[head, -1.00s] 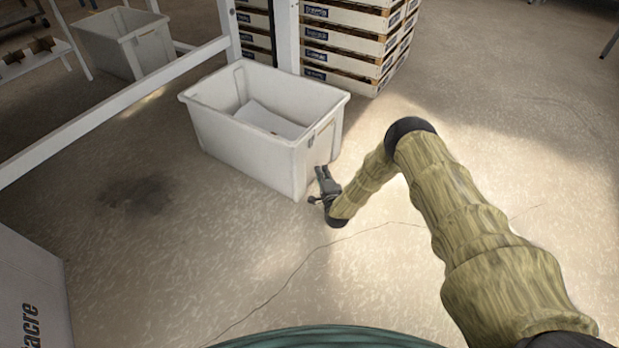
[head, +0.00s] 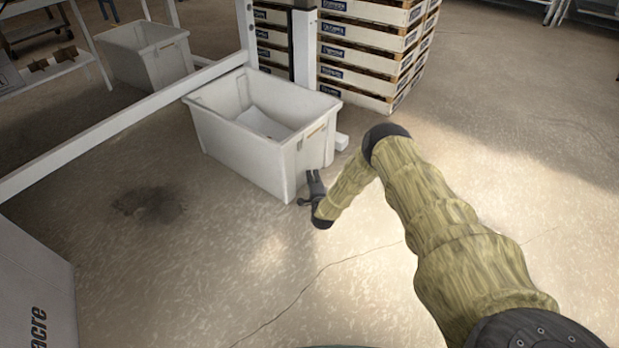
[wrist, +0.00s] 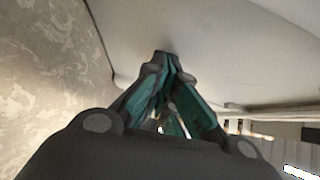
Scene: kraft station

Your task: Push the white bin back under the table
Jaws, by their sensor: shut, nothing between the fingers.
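The white bin (head: 240,150) stands upright on the floor in the head view, open at the top, with a pale flat item (head: 262,122) inside. Its far left part is at the white table frame's low rail (head: 120,122). My gripper (head: 312,178) is shut and empty, low at the bin's near right end, its fingertips at or against the wall; I cannot tell if they touch. In the wrist view the shut fingers (wrist: 162,62) point at the bin's pale wall (wrist: 200,35), which fills the upper part. The bin's far lower side is hidden.
Stacked pallets (head: 375,50) stand behind the bin, beside a table leg (head: 303,45). Another white bin (head: 148,55) sits farther back left. A box (head: 35,285) is at the near left. The floor at right (head: 520,150) is clear.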

